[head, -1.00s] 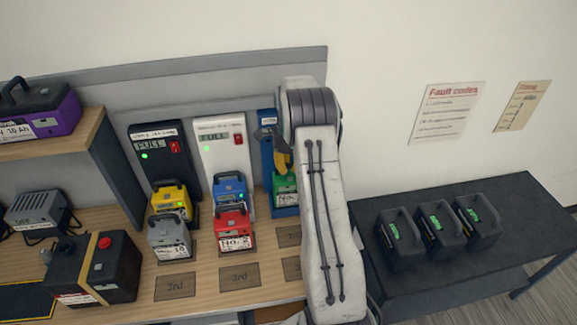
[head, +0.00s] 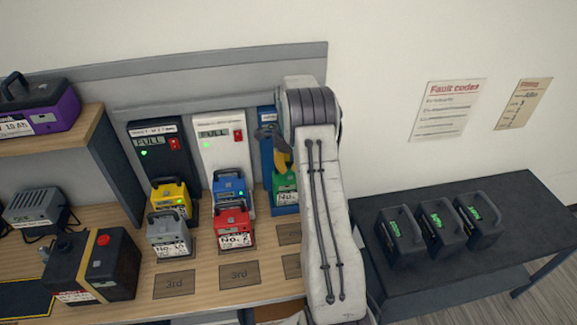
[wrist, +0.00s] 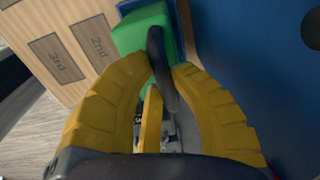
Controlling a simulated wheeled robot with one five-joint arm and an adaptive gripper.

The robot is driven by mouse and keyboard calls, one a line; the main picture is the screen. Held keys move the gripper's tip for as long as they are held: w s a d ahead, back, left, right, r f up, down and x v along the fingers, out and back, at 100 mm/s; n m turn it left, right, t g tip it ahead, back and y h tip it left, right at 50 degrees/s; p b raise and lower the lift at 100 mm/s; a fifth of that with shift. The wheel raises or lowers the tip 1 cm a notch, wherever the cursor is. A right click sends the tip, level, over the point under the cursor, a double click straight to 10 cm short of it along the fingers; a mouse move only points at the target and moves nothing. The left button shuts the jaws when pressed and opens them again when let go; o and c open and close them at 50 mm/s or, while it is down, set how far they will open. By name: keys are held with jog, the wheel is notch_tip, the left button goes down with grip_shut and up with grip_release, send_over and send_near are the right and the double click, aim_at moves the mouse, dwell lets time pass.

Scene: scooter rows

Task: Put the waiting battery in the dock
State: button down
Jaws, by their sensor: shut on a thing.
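The green battery (head: 284,190) is at the foot of the blue dock (head: 267,155), partly hidden behind my arm in the head view. My gripper (head: 283,158) is above it, with a yellow finger showing. In the wrist view, my yellow fingers (wrist: 158,72) are shut on the black handle (wrist: 161,68) of the green battery (wrist: 135,35). The blue dock (wrist: 235,50) fills the right of that view. Whether the battery is fully seated cannot be told.
A yellow battery (head: 169,195) is in the black dock (head: 155,148), a blue one (head: 229,188) in the white dock (head: 221,140). Grey (head: 169,236) and red (head: 233,224) batteries stand in front. Bench spots marked 3rd (head: 174,284) are bare. A dark side table (head: 500,250) holds several black batteries.

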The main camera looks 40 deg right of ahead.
jog(key=c, duration=1.1)
grip_release()
jog(key=shift+s+f, duration=0.15)
jog(key=shift+f, duration=0.05)
jog(key=shift+f, duration=0.15)
jog(key=shift+s+a+r+p, duration=0.1)
jog(key=shift+r+p, duration=1.3)
jog(key=shift+r, duration=3.95)
jog(key=shift+s+r+p, duration=0.1)
jog(key=shift+r+p, duration=1.3)
jog(key=shift+r, duration=3.9)
jog(key=shift+s+a+r, duration=0.6)
jog(key=shift+s+r, duration=0.6)
jog(key=shift+r, duration=0.95)
jog(key=shift+s+a+r, duration=0.55)
jog(key=shift+s+r, duration=0.6)
jog(key=shift+r, duration=1.05)
jog(key=shift+s+a+r, duration=0.6)
jog(key=shift+s+r, duration=0.6)
jog(key=shift+r, duration=0.95)
jog(key=shift+n, duration=0.3)
